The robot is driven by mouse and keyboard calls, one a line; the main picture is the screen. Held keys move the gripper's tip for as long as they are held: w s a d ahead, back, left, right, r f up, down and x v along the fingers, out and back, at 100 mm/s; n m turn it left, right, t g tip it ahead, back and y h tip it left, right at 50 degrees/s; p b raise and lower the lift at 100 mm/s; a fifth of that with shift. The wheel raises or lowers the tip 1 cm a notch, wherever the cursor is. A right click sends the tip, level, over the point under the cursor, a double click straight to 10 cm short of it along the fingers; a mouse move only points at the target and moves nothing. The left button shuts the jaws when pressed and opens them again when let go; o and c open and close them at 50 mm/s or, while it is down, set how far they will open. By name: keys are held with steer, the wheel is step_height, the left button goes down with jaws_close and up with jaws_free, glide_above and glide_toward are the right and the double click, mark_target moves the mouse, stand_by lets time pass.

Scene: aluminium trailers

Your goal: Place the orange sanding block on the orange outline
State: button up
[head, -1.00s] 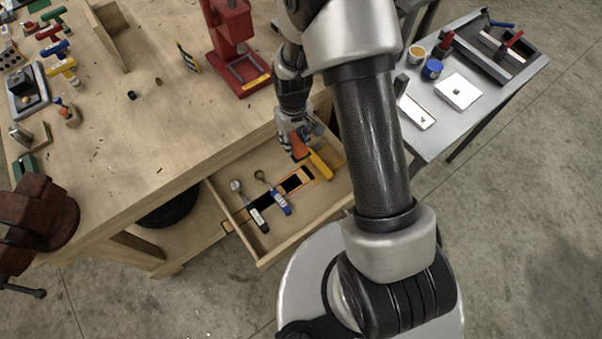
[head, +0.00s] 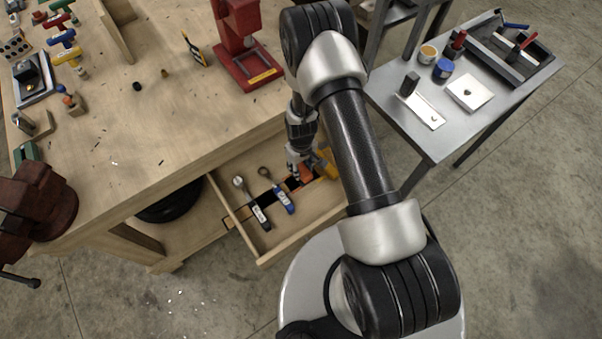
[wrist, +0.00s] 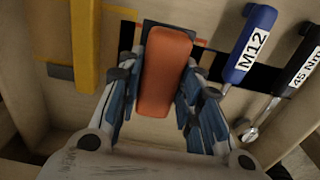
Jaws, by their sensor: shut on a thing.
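The orange sanding block (wrist: 165,70) is between the fingers of my gripper (wrist: 163,85) in the wrist view. The fingers are shut on its two long sides. In the head view the block (head: 306,174) shows partly behind my gripper (head: 299,172), low in the open drawer. The block covers most of the dark patch with the orange outline (wrist: 201,43); only bits of orange line and a dark strip show past its far end and right side. I cannot tell whether the block touches the drawer floor.
The open drawer (head: 300,232) also holds a blue-handled M12 tool (wrist: 250,45), a black 45 Nm tool (wrist: 296,72) and a yellow tool (wrist: 85,45), close on either side. A red press (head: 245,60) stands on the bench. A metal side table (head: 432,142) is at right.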

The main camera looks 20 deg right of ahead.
mark_target(301, 173)
steer(key=shift+f+b, duration=0.45)
steer(key=shift+f, duration=1.6)
steer(key=shift+f, duration=0.2)
steer(key=o, duration=1.2)
steer(key=shift+r, duration=0.1)
